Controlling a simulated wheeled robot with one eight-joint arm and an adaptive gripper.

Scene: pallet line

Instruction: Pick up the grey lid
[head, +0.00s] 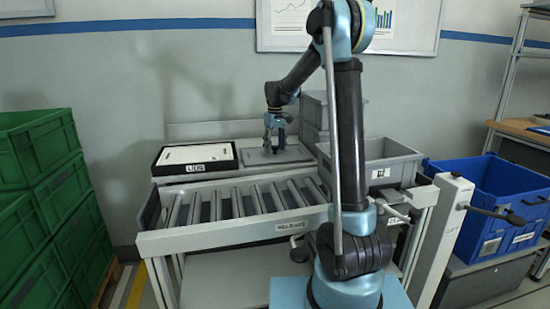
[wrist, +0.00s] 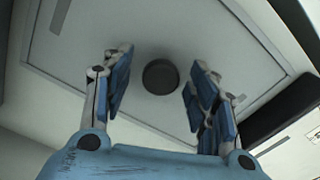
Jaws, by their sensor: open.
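The grey lid (head: 255,158) lies flat on the shelf behind the roller conveyor, right of the black-edged white tray. In the wrist view the lid (wrist: 95,40) fills most of the picture, with a round dark knob (wrist: 160,77) near its middle. My gripper (head: 275,147) is above the lid, fingers pointing down. In the wrist view my gripper (wrist: 161,80) is open, with its blue-padded fingers on either side of the knob and gaps on both sides. In the head view the fingers hide the knob. I cannot tell the exact height of the fingertips.
The labelled tray (head: 235,163) is close to the lid's left. Grey crates (head: 317,110) are stacked just behind and right of it. Another grey crate (head: 402,173) stands to the right. Rollers (head: 238,202) in front are empty. Green crates (head: 40,150) and a blue bin (head: 475,222) flank the line.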

